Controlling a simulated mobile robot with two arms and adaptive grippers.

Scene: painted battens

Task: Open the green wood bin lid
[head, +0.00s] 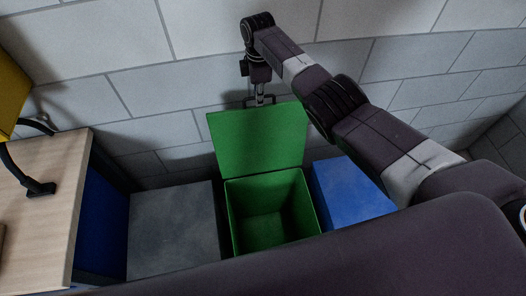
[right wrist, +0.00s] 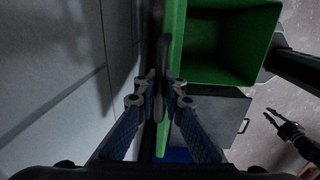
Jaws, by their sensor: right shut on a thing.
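The green bin (head: 232,215) stands against the wall with its top uncovered, and its empty green inside shows. Its green lid (head: 258,140) is swung up and stands steeply tilted back at the rear of the bin. My right gripper (head: 260,102) is at the lid's top edge, shut on the dark lid handle. In the right wrist view its fingertips (right wrist: 162,88) close around the handle beside the green lid (right wrist: 174,40). The bin's inside (right wrist: 228,40) also shows there. My left gripper (right wrist: 275,115) appears small at the right of that view, away from the bin.
A grey box (head: 172,230) stands left of the bin and a blue box (head: 350,188) right of it, both close. A wooden-topped table (head: 45,215) with a black-legged yellow object (head: 10,95) is at the left. A grey block wall (head: 200,80) is right behind the lid.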

